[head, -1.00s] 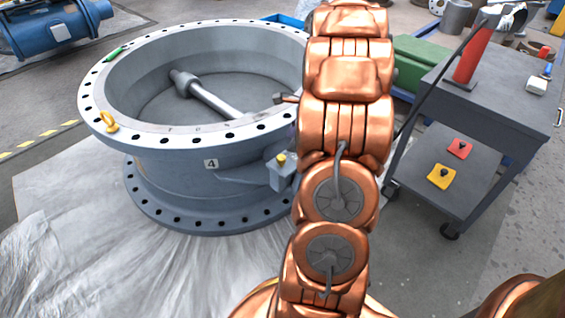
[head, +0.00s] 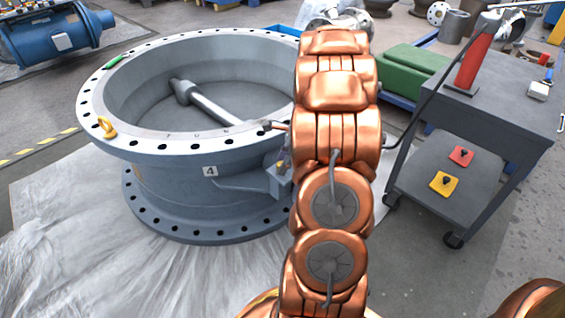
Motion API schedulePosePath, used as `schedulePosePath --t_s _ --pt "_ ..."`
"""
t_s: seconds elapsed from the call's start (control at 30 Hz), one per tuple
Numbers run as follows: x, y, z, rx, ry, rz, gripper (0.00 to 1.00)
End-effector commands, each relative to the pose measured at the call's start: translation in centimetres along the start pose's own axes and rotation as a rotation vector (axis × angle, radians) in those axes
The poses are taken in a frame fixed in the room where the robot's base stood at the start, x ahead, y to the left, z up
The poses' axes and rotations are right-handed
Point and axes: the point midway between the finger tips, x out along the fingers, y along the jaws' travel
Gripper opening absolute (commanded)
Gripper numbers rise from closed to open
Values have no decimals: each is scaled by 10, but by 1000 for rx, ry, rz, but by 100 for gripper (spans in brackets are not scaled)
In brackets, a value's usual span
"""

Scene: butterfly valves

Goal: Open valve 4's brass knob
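Valve 4 (head: 172,165) is a big grey ring-shaped body lying flat at left in the head view, with bolted flanges at top and bottom. A small plate (head: 210,171) on its side reads 4. A grey bracket with a small box (head: 277,181) juts from its right side, and my copper arm covers part of it. The brass knob (head: 280,165) on top of this box is small and hard to make out beside the arm. My arm stands upright in front, just right of the valve. I cannot make out my gripper's fingers.
A yellow lifting eye (head: 106,127) sits on the flange. Green boxes (head: 410,70) are behind the arm. Plastic sheeting (head: 90,260) covers the floor at front left.

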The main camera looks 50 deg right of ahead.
Motion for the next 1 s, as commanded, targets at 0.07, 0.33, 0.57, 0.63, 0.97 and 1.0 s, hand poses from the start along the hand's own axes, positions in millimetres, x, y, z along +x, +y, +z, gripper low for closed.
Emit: schedulePosePath --t_s 0.07,0.33,0.57,0.63,0.97,1.0 --pt "0 0 0 0 0 0 46" --pt "0 0 0 0 0 0 17" --pt "0 0 0 0 0 1 0" --pt "0 0 0 -2 0 1 0" --pt "-4 -1 2 -88 -1 36 0" --pt "-4 -1 3 -111 -1 46 0"
